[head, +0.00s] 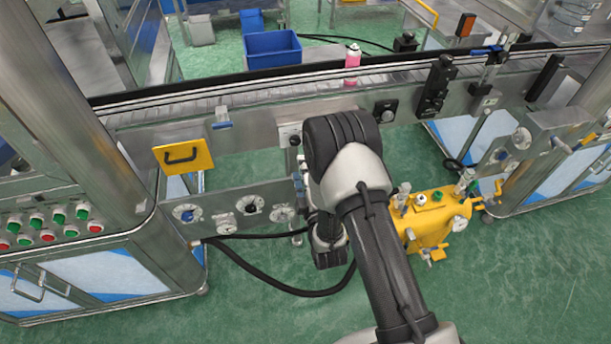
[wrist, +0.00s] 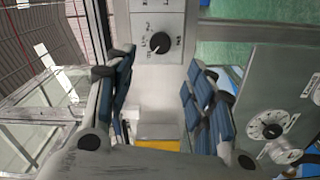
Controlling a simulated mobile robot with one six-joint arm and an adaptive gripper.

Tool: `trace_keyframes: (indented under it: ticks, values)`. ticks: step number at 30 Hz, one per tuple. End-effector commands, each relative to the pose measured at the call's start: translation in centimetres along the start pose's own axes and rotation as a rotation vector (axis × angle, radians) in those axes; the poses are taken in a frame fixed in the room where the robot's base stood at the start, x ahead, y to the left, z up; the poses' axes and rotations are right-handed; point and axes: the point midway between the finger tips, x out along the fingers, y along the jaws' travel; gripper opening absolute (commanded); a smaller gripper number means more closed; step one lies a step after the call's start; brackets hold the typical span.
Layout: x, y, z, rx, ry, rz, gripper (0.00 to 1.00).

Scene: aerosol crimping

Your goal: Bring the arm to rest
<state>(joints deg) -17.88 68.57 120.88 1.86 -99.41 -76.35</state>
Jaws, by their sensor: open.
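My arm reaches from the bottom of the head view toward the machine's front panel. My gripper (wrist: 162,90) is open in the wrist view, with its two blue-padded fingers well apart. Nothing is held between the fingers. A grey plate with a black rotary knob (wrist: 159,43) shows beyond the gap between them. In the head view the gripper is mostly hidden by the arm. I cannot tell how far the fingers are from the panel.
A pink aerosol can (head: 353,56) stands on the conveyor (head: 240,95). A blue bin (head: 272,47) is behind it. A yellow unit (head: 428,222) stands right of my arm. A black hose (head: 265,280) curves across the green floor.

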Motion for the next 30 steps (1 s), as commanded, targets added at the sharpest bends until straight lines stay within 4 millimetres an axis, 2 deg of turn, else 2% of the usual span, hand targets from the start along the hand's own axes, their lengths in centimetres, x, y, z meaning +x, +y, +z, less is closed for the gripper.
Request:
trace_keyframes:
  ticks: [3, 6, 23, 26, 30]
  values:
    - [-1.4, -0.1, 0.0, 0.0, 0.0, -0.001, 0.49]
    - [-1.9, 0.0, 0.0, 0.0, 0.0, 0.0, 0.49]
    - [-2.0, 0.1, 0.0, 0.002, -0.001, 0.0, 0.49]
    - [-1.3, 1.0, 0.1, 0.027, -0.011, -0.013, 0.49]
    - [0.6, 4.2, 0.7, 0.126, -0.054, -0.078, 0.49]
